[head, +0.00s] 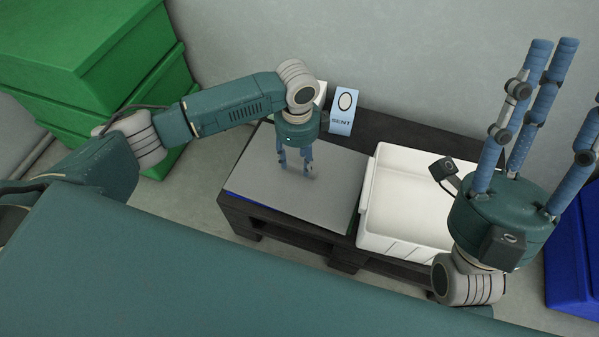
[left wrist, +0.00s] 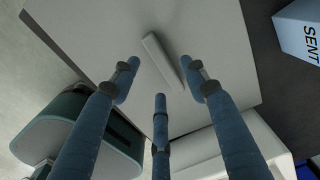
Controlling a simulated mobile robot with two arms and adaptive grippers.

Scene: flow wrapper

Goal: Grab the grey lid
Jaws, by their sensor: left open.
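The grey lid (head: 260,185) is a flat panel lying on the left part of a dark pallet, with a thin blue edge showing under its left side. In the left wrist view the lid (left wrist: 95,30) fills much of the picture and has a raised bar handle (left wrist: 160,58). My left gripper (head: 296,168) points down over the lid, its three fingers spread and empty. In the left wrist view its fingertips (left wrist: 160,80) stand around the handle's near part; I cannot tell the height gap. My right gripper (head: 550,85) is raised at the right, fingers upward, spread and empty.
An empty-looking white bin (head: 400,185) stands right beside the lid on the dark pallet (head: 400,130). A "SENT" sign (head: 342,112) stands behind the lid near the wall. Green crates (head: 90,50) are stacked at the left; a blue crate (head: 565,260) is at the far right.

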